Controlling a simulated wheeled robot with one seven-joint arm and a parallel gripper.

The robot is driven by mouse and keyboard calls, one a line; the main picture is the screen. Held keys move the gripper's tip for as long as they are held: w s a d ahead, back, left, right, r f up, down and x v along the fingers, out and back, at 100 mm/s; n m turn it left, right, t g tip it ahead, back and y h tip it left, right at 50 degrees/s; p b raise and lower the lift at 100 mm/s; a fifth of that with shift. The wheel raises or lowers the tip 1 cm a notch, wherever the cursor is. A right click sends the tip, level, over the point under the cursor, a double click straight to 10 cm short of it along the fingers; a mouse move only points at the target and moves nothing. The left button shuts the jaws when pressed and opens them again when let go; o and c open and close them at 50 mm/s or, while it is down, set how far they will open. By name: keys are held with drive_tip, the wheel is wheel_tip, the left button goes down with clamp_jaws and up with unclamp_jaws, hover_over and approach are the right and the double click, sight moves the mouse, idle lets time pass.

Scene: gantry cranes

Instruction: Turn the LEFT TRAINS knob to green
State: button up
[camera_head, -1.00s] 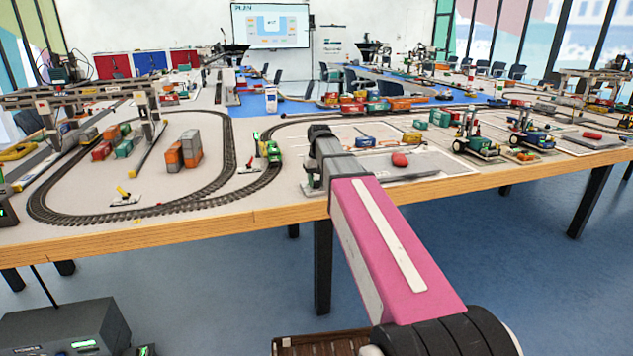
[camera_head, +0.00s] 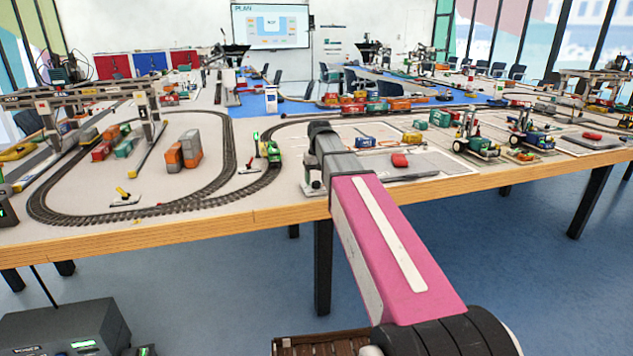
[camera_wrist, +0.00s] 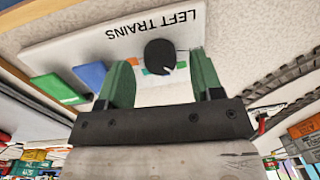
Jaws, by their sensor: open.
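The white LEFT TRAINS panel (camera_wrist: 210,22) fills the upper part of the wrist view, with its lettering upside down. Its round black knob (camera_wrist: 160,56) has a small white mark on its lower edge in the picture. Small orange-red and green-teal patches show beside the knob, partly hidden by it. My gripper (camera_wrist: 161,66) is open, one green finger on each side of the knob, with a gap visible on both sides.
A blue block (camera_wrist: 90,75) and a green block (camera_wrist: 57,88) sit on the panel beside the knob. Rail track (camera_wrist: 290,95) runs close by on the other side.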

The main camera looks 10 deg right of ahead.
sight(318, 182)
wheel_tip(318, 182, up, 10)
drive_tip(key=shift+d+f, duration=0.25)
drive_tip(key=shift+s, duration=0.1)
idle(0.4)
